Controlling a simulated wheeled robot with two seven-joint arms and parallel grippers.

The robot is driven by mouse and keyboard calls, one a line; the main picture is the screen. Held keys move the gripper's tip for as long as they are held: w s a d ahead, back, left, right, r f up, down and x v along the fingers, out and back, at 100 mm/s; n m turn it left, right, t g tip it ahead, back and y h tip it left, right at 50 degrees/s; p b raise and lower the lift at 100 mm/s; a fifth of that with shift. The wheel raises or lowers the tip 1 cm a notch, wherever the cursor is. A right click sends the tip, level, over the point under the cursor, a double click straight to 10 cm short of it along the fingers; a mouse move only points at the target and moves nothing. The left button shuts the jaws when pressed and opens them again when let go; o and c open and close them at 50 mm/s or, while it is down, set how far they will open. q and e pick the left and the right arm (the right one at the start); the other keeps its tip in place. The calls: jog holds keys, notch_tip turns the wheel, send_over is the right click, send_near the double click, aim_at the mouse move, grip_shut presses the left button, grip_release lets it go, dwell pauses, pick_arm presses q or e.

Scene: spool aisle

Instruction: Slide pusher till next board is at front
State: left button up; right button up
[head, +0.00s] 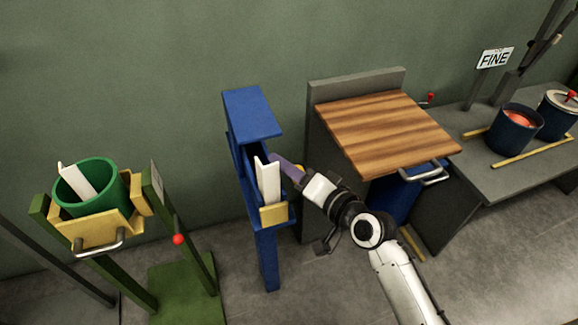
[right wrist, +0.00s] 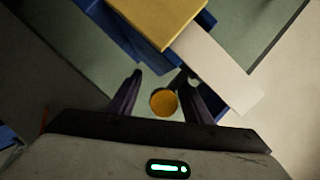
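A blue upright dispenser (head: 250,115) stands in the middle of the head view, with a yellow block (head: 273,215) at its front. A white board (head: 268,180) stands upright in its channel just behind that block. The board also shows pale in the right wrist view (right wrist: 218,65), beside the yellow block (right wrist: 160,18). A round yellow knob (right wrist: 163,103), likely the pusher's, sits between the fingers of my right gripper (right wrist: 164,92). Gaps show on both sides of the knob, so the fingers are open around it. In the head view the right gripper (head: 287,167) partly hides the knob.
A green bucket (head: 118,188) holding a white piece (head: 77,182) sits in a yellow holder on a green stand at left. A wooden-topped stand (head: 385,130) with a metal handle is close right of the dispenser. A grey bench (head: 500,175) with pots stands farther right.

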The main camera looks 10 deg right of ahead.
jog(key=shift+s+r, duration=0.1)
jog(key=v, duration=1)
jog(key=shift+s, duration=0.1)
